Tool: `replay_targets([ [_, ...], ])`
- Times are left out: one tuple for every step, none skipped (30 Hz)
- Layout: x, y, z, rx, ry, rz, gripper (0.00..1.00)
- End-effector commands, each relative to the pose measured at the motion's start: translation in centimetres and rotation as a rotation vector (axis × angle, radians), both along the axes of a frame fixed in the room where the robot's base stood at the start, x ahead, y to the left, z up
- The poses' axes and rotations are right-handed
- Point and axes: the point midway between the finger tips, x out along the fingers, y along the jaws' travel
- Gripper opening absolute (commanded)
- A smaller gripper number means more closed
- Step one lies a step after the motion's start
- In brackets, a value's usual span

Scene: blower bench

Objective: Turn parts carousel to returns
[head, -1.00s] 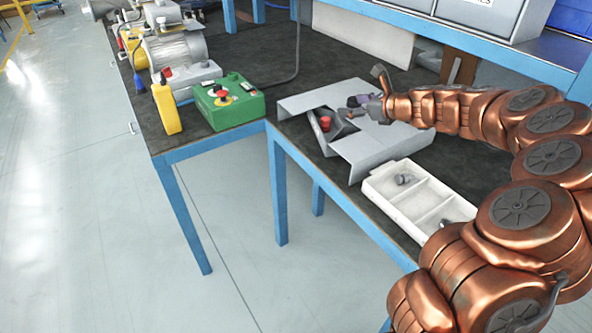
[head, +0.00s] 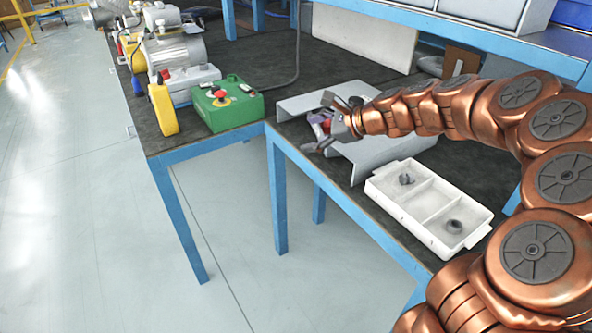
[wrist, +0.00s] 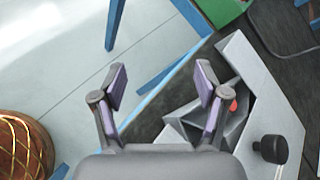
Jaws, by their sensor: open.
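The parts carousel (wrist: 183,116) shows in the wrist view as grey angled vanes at the bench edge, with a red part (wrist: 233,106) among them. A grey sheet-metal cover (wrist: 262,85) lies around it, with a black knob (wrist: 271,149) on it. In the head view the cover (head: 365,158) shows, but my gripper and wrist hide most of the carousel. My gripper (head: 318,123) is open and empty, in front of the carousel. In the wrist view my gripper (wrist: 160,85) has its fingers wide apart, the right finger overlapping the carousel's near side.
A white divided tray (head: 392,221) with dark small parts sits at the bench's front edge. A blue shelf edge (head: 480,32) runs above. Floor in front is clear.

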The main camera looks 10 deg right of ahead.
Motion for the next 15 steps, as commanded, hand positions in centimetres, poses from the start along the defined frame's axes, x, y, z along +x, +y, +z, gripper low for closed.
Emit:
replay_targets([
  [-0.6,0.6,-0.5,-0.018,-0.005,0.026,0.74],
  [-0.9,0.9,-0.7,-0.028,-0.009,0.042,0.74],
  [-1.3,1.4,-0.9,-0.043,-0.014,0.063,0.74],
  [-1.7,1.7,-1.1,-0.053,-0.016,0.079,0.74],
  [-2.0,2.0,-1.3,-0.062,-0.018,0.095,0.74],
  [-2.4,2.4,-1.6,-0.077,-0.023,0.116,0.74],
  [-2.8,2.7,-1.8,-0.088,-0.026,0.133,0.74],
  [-3.1,3.0,-2.0,-0.098,-0.028,0.148,0.74],
  [-3.6,3.4,-2.3,-0.113,-0.032,0.169,0.74],
  [-3.9,3.7,-2.5,-0.123,-0.036,0.184,0.74],
  [-4.2,3.9,-2.7,-0.134,-0.039,0.198,0.74],
  [-4.6,4.2,-2.9,-0.146,-0.043,0.216,0.74],
  [-4.9,4.4,-3.0,-0.155,-0.047,0.229,0.74],
  [-5.2,4.5,-3.2,-0.164,-0.051,0.241,0.74],
  [-5.5,4.8,-3.3,-0.174,-0.055,0.254,0.74],
])
